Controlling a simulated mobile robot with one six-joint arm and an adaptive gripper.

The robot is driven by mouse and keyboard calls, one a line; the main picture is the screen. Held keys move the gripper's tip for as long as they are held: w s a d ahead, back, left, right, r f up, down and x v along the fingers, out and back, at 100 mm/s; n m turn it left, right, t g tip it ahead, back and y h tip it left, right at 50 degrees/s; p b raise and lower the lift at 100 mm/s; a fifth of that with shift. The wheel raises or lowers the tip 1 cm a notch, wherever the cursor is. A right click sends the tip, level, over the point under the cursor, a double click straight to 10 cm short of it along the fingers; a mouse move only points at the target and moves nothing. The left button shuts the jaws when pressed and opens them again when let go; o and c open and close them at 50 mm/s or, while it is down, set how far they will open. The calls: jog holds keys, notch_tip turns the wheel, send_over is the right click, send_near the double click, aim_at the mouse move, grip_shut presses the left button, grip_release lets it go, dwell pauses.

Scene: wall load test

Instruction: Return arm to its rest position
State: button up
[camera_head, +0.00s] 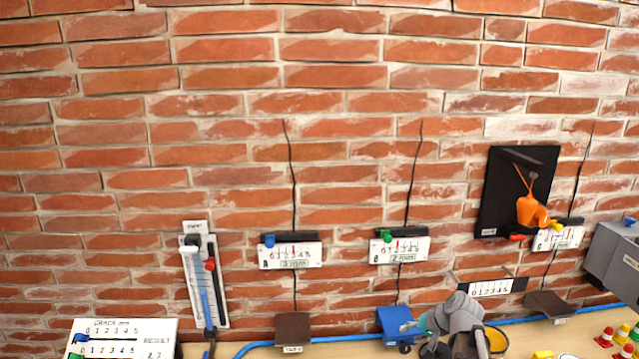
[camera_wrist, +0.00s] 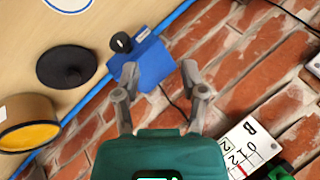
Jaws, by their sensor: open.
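My gripper (camera_wrist: 158,84) is open in the wrist view, its two grey fingers spread with nothing between them. A blue block with a black knob (camera_wrist: 142,62) lies beyond the fingertips, apart from them as far as I can tell. In the head view my grey arm and gripper (camera_head: 424,324) are low at the bottom right of centre, in front of the table by the wall. The blue block (camera_head: 396,322) shows just left of the gripper there. The fingertips are too small to make out in the head view.
Crack gauges A (camera_head: 290,256) and B (camera_head: 400,250) hang on the brick wall. A black panel (camera_head: 497,205) carries an orange hanging item (camera_head: 532,211). A grey box (camera_head: 614,262) and small cones (camera_head: 606,337) are at right. A yellow-filled round container (camera_wrist: 27,133) stands near my gripper.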

jog(key=s+a+f+n+g+h, duration=0.2)
jog(key=s+a, duration=0.2)
jog(key=s, duration=0.2)
jog(key=s+a+f+n+g+h+b, duration=0.1)
jog(key=s+a+f+n+g+h, duration=0.1)
jog(key=s, duration=0.5)
jog(key=shift+s+a+f+g+h, duration=0.2)
jog(key=shift+a+f+g+h, duration=0.3)
jog(key=shift+a+f+h, duration=0.35)
